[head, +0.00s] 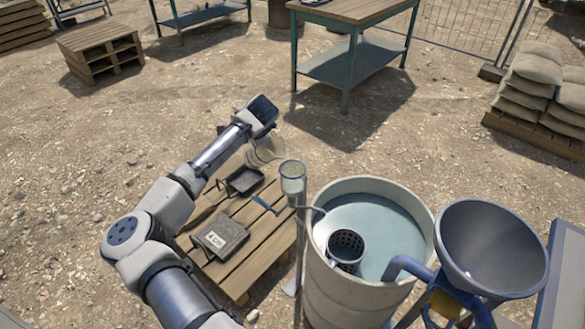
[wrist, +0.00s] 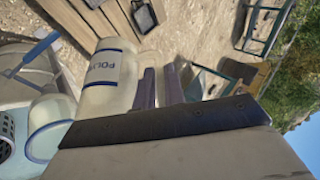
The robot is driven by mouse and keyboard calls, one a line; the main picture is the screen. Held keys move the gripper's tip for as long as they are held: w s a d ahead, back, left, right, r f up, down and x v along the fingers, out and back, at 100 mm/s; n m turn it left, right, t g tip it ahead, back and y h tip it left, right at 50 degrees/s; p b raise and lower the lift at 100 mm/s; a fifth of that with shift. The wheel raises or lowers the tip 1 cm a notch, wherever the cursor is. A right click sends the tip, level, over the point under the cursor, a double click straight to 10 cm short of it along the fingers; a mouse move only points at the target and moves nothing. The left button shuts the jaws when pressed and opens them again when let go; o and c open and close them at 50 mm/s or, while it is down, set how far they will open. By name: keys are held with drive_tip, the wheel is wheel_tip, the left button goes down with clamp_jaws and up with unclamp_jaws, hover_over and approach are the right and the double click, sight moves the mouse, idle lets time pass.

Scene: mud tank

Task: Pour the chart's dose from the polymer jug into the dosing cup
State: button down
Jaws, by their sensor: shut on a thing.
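The pale polymer jug (wrist: 98,93), with a blue-edged label reading "POL…", is between the fingers of my gripper (wrist: 160,87) in the wrist view. In the head view the jug (head: 264,152) shows below my gripper (head: 266,133), off the ground, partly hidden. Its exact tilt and contents cannot be told. The clear, blue-rimmed dosing cup (head: 292,180) stands on a post beside the tank, just right of and below the jug. The cup (wrist: 48,138) also shows at lower left in the wrist view. No pouring stream is visible. No readable chart shows.
The round tank (head: 325,268) holds pale water and a dark perforated basket (head: 346,248). A blue-grey funnel (head: 492,245) stands at its right. A wooden pallet (head: 262,240) below my arm carries a dark tray (head: 243,181) and a dark labelled case (head: 220,238). Open ground lies beyond.

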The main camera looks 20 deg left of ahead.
idle(0.8)
drive_tip(key=shift+w+a+f+h, duration=0.1)
drive_tip(key=shift+a+f+h, duration=0.15)
drive_tip(key=shift+f, duration=0.3)
drive_tip(key=shift+a+f+h, duration=0.2)
drive_tip(key=shift+f+h, duration=0.05)
drive_tip(key=shift+f, duration=0.25)
drive_tip(key=shift+w+a+f+n+g+h, duration=0.15)
drive_tip(key=shift+a+f+n+g+h, duration=0.1)
drive_tip(key=shift+a+h, duration=0.3)
drive_tip(key=shift+w+a+f+n+g+h, duration=0.15)
drive_tip(key=shift+a+f+g+h, duration=0.1)
drive_tip(key=shift+a+h, duration=0.3)
drive_tip(key=a+f+h+b, duration=0.2)
drive_tip(key=h+b, duration=0.1)
drive_tip(key=w+a+f+g+h+b, duration=0.1)
drive_tip(key=a+f+b, duration=0.1)
drive_tip(key=shift+n, duration=0.4)
drive_tip(key=shift+s+d+h+b, duration=0.15)
drive_tip(key=shift+h+b, duration=0.25)
drive_tip(key=shift+b, duration=0.3)
